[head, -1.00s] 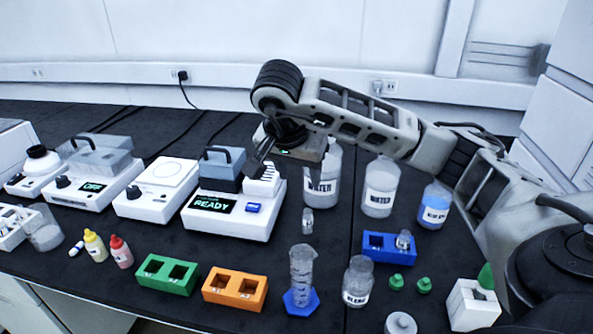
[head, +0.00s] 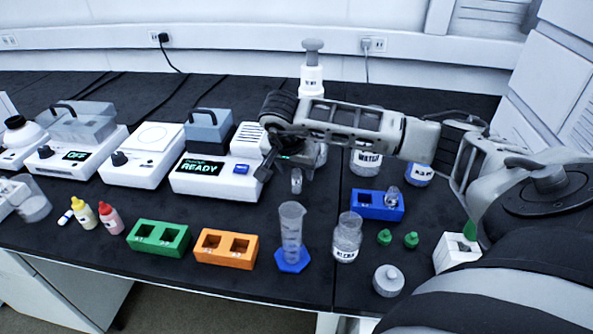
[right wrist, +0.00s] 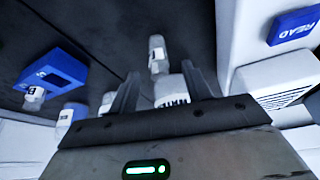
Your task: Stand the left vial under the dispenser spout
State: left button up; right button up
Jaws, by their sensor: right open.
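The left vial (head: 296,181) is a small clear vial standing on the black bench, right of the READY instrument. It also shows in the right wrist view (right wrist: 157,54), beyond and between the finger lines. My right gripper (head: 284,168) is open and empty, close to this vial; whether it touches it I cannot tell. A second vial (head: 392,197) stands in the blue rack (head: 375,207). A white dispenser head with a grey plunger (head: 313,75) rises behind my right arm; its spout and most of its bottle are hidden. My left gripper is out of view.
The READY instrument (head: 217,182) stands close on the left of my right gripper. A graduated cylinder (head: 291,232) and a jar (head: 347,238) stand in front.

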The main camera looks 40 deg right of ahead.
jog(key=shift+x, duration=0.85)
jog(key=c, duration=1.1)
jog(key=shift+o, duration=0.2)
jog(key=shift+d, duration=0.1)
jog(key=shift+w+d+b, duration=0.15)
jog(key=shift+d+b, duration=0.15)
jog(key=shift+d, duration=0.5)
jog(key=shift+w+d, duration=0.25)
jog(key=shift+d, duration=0.5)
